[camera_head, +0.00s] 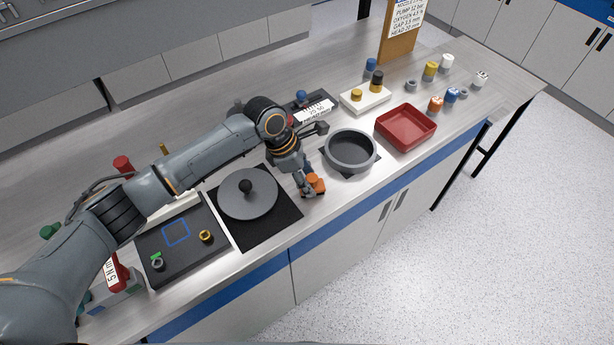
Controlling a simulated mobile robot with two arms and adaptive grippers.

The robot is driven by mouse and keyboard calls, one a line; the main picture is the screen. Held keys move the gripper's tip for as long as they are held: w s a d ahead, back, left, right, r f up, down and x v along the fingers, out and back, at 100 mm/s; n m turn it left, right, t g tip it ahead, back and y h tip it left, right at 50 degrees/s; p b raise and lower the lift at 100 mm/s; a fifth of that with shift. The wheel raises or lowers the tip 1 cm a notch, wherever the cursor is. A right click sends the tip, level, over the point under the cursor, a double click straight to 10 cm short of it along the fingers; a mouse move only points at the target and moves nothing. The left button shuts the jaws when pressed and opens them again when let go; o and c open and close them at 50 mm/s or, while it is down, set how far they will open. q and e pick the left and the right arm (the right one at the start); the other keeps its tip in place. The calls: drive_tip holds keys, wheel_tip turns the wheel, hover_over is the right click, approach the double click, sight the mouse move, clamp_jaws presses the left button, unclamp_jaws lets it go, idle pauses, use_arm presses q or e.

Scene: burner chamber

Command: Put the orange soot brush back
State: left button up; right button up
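The orange soot brush (317,184) shows as a small orange block at the fingertips of my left gripper (308,187). It is at the front of the counter, between the black mat with the round lid and the grey round pan. The gripper points down and partly hides it. I cannot tell whether the fingers are closed on it, or whether it touches the counter. My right gripper is not in view.
The round lid with a black knob (248,193) lies on the black mat (280,226). The grey pan (350,154) and red tray (407,116) stand to the right. A dark tray (182,258) is at the left. Several small coloured pieces stand at the back right.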

use_arm(q)
drive_tip(key=shift+r, duration=0.2)
drive_tip(key=b+v, duration=0.1)
drive_tip(key=v, duration=1.1)
drive_tip(key=shift+b, duration=0.4)
